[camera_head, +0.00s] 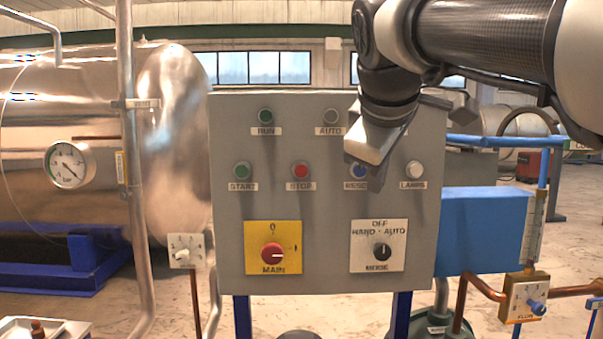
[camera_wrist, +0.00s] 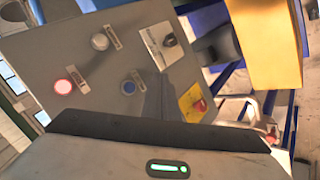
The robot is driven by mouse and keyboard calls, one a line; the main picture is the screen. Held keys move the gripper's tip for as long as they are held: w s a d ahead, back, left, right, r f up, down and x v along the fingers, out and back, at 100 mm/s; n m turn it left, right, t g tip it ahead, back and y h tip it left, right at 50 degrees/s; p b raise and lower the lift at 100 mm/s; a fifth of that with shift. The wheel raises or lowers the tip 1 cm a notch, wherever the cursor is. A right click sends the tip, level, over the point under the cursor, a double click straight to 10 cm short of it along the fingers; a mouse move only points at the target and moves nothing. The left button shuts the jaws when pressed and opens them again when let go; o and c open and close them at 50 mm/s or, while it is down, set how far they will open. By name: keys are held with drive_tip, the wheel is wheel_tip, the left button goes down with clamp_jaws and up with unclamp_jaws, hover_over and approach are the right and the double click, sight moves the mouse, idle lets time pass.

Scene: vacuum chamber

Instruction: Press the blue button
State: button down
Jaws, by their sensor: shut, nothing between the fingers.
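The grey control panel (camera_head: 320,215) faces me in the head view. Its blue button (camera_head: 358,168), labelled RESET, is in the middle row between the red STOP button (camera_head: 301,170) and the white LAMPS button (camera_head: 414,168). My gripper (camera_head: 366,148) is shut and empty, in front of the panel just above the blue button. It overlaps the button's upper edge; the gap to the panel is hard to judge. In the wrist view the blue button (camera_wrist: 129,87) is in full sight above the dark edge of my gripper (camera_wrist: 160,132), and looks apart from it.
A green START button (camera_head: 243,169), a yellow MAIN switch plate (camera_head: 256,262) and a MODE selector (camera_head: 381,251) share the panel. A lit red lamp (camera_wrist: 64,86) shows in the wrist view. A blue box (camera_head: 480,230) and pipes stand right; a steel tank (camera_head: 170,130) stands left.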

drive_tip(key=shift+s, duration=0.1)
drive_tip(key=w+p, duration=0.3)
drive_tip(key=w, duration=0.6)
drive_tip(key=shift+p, duration=0.35)
idle(1.8)
drive_tip(key=shift+w, duration=0.4)
drive_tip(key=shift+w+p, duration=0.45)
drive_tip(key=shift+p, duration=0.1)
idle(0.5)
idle(0.3)
drive_tip(key=shift+s+b, duration=0.4)
drive_tip(key=shift+s, duration=0.5)
